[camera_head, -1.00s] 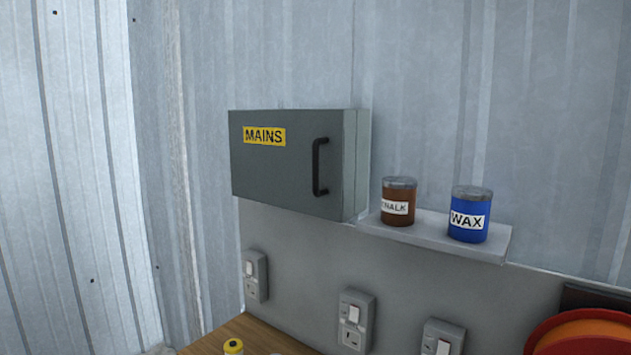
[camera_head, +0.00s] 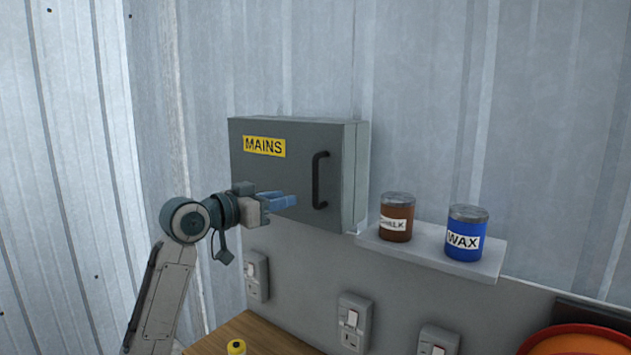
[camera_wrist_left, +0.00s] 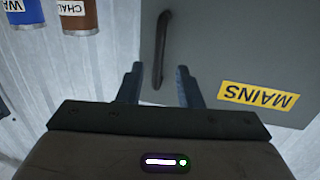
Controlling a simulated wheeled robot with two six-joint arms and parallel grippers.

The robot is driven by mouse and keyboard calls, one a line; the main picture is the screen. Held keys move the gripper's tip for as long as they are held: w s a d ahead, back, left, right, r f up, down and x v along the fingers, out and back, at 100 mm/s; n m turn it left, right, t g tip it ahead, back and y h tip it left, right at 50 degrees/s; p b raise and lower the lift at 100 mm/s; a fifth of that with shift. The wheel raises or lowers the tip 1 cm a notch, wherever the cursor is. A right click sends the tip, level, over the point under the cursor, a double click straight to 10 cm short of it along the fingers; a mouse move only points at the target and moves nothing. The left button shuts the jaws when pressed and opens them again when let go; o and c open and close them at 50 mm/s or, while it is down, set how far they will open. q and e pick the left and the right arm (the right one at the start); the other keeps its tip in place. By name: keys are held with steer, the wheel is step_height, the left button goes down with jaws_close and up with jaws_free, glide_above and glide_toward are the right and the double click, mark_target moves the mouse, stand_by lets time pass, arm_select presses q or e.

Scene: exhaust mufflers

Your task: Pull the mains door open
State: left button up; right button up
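The grey mains box (camera_head: 270,185) hangs on the wall with its door shut and a yellow MAINS label (camera_head: 264,147). A black vertical handle (camera_head: 319,180) sits near the door's right edge. My left gripper (camera_head: 290,201) is in front of the door, its blue fingers pointing right, left of the handle in the head view. In the left wrist view, upside down, the two fingers (camera_wrist_left: 160,86) are apart, with the handle (camera_wrist_left: 161,50) beyond and between them. Nothing shows gripped; whether the fingertips reach the handle is unclear. My right gripper is not in view.
A shelf (camera_head: 485,266) right of the box holds a brown chalk tin (camera_head: 396,220) and a blue wax tin (camera_head: 466,236). Wall sockets (camera_head: 355,322) sit below. A wooden bench top (camera_head: 215,345) and an orange-red round object (camera_head: 575,342) show at the bottom.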

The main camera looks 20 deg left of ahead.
mark_target(313, 178)
arm_select(q)
steer(key=w+d+r+p, duration=0.1)
steer(key=w, duration=0.1)
steer(key=w+d+r+p, duration=0.1)
steer(key=w+d+p, duration=0.1)
steer(key=w, duration=0.1)
steer(key=w+d+r+p, duration=0.1)
steer(key=w+p, duration=0.1)
steer(key=shift+w+d+r, duration=0.1)
steer(key=shift+w+d, duration=0.55)
steer(key=shift+w, duration=0.25)
steer(key=shift+w+f, duration=0.1)
steer(key=shift+f, duration=0.1)
jaws_close()
